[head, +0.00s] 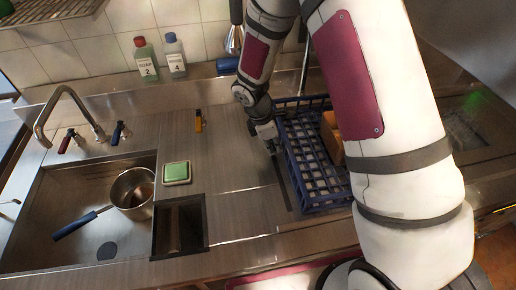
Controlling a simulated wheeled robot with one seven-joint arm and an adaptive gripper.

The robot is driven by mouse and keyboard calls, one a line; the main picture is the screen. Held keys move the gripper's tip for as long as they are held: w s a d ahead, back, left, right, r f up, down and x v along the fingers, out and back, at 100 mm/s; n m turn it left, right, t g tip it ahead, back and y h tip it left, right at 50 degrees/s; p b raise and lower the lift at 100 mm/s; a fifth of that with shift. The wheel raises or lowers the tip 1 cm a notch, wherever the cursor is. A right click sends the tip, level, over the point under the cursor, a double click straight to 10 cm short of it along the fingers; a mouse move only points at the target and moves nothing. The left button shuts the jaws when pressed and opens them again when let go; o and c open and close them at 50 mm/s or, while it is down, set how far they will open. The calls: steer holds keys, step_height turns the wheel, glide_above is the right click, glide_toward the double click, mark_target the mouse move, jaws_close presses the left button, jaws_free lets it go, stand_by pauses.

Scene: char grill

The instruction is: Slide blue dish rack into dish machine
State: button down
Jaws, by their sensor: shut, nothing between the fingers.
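The blue dish rack (317,182) sits on the steel counter right of centre in the head view. It is an open lattice crate, and my arm hides its right part. A tan or orange block-like item (331,138) shows inside it. My gripper (272,150) is low beside the rack's left side, pointing down, shut and empty. I cannot tell whether it touches the rack. The dish machine cannot be made out clearly; my arm covers much of the area to the right.
A sink (90,215) with a blue-handled pot (133,193) is at left. A green sponge (177,172) lies on the counter near a square opening (180,228). Soap bottles (146,60) stand at the back wall. The counter left of my gripper is mostly clear.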

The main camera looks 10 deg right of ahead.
steer(key=d+b, duration=0.1)
steer(key=d, duration=4.3)
steer(key=shift+b, duration=0.4)
steer(key=shift+a, duration=0.1)
